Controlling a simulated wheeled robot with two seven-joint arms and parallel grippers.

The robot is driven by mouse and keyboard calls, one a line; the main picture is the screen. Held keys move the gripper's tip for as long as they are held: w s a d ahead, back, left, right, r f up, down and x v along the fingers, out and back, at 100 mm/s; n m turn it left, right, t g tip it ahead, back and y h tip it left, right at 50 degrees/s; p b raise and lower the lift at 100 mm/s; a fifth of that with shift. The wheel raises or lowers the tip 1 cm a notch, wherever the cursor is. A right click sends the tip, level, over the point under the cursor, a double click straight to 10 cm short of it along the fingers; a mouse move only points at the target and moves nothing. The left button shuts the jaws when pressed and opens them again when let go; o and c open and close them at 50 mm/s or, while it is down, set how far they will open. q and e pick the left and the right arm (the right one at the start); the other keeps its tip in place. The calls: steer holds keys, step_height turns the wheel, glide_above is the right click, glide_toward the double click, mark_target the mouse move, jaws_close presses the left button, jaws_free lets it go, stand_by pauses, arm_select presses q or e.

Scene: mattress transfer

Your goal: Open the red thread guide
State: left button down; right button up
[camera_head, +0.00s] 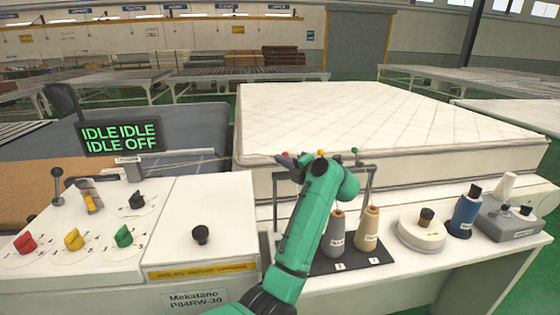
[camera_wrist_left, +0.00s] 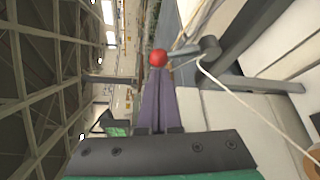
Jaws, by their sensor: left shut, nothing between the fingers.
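The red thread guide shows as a small red ball (camera_head: 285,153) on the bar of the thread stand in the head view. In the left wrist view the red ball (camera_wrist_left: 157,58) sits right at the tips of my left gripper, beside a grey rod. My left gripper (camera_head: 283,160) is shut and empty, with its dark fingertips at the guide. Its purple fingers (camera_wrist_left: 157,95) point at the ball; I cannot tell whether they touch it. My green left arm hides part of the stand. My right gripper is not in view.
Yellow (camera_head: 321,152) and green (camera_head: 354,150) balls sit farther right on the stand. Thread cones (camera_head: 369,228) stand below. A white quilted mattress (camera_head: 370,115) lies behind. A control panel (camera_head: 85,215) with coloured knobs is left. A pale thread (camera_wrist_left: 245,102) runs near the gripper.

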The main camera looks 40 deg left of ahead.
arm_select(q)
steer(key=shift+w+d+r+m+y+p, duration=0.3)
steer(key=shift+m+y+p, duration=0.35)
steer(key=shift+m, duration=0.15)
stand_by(0.4)
steer(key=shift+w+d+r+m+t+y+p, duration=0.1)
steer(key=shift+w+d+m+t+y+p, duration=0.35)
steer(key=shift+m, duration=1)
steer(key=shift+w+d+r+m+t+y+p, duration=0.1)
steer(key=shift+w+d+m+t+y+p, duration=0.35)
steer(key=shift+m, duration=0.95)
steer(key=shift+w+d+m+t+y+p, duration=0.2)
steer(key=shift+w+d+m+y+p, duration=0.4)
steer(key=shift+m, duration=0.85)
steer(key=shift+w+a, duration=0.1)
steer(key=shift+w, duration=0.15)
